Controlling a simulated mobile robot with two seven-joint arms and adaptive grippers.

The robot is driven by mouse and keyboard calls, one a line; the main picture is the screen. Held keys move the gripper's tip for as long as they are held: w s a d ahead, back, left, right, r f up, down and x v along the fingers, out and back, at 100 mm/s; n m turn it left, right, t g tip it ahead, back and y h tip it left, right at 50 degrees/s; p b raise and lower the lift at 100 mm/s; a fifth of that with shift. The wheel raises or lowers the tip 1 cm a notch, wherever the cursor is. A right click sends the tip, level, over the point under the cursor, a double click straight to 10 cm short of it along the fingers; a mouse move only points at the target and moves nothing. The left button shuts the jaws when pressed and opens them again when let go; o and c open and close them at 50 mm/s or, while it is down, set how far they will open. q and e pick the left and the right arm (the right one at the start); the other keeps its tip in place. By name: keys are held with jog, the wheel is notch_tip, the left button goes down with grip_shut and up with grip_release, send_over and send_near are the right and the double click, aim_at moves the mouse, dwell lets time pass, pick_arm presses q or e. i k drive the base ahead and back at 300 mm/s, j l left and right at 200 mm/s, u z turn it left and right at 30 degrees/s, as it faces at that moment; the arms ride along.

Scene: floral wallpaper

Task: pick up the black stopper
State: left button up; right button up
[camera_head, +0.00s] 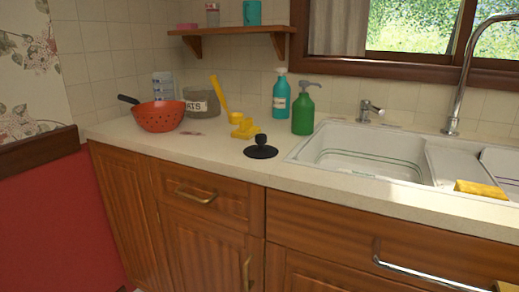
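The black stopper (261,149) lies on the light countertop (222,160), just left of the white sink. It looks like a flat round black disc with a small upright knob on top. Nothing covers it, and clear counter lies around it. Neither of my grippers shows in the head view.
The white sink (310,150) is to the right, with a chrome tap (461,80) and a yellow sponge (481,188). A green pump bottle (303,112), teal spray bottle (281,98), yellow object (243,127) and red colander (159,116) stand behind the stopper. The counter's front edge is clear.

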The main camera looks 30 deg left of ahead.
aim_at(261, 151)
jog(key=j+z, duration=0.4)
jog(key=j, duration=0.35)
jog(key=k+j+z, duration=0.1)
jog(key=j+z, duration=0.25)
jog(key=j, duration=0.35)
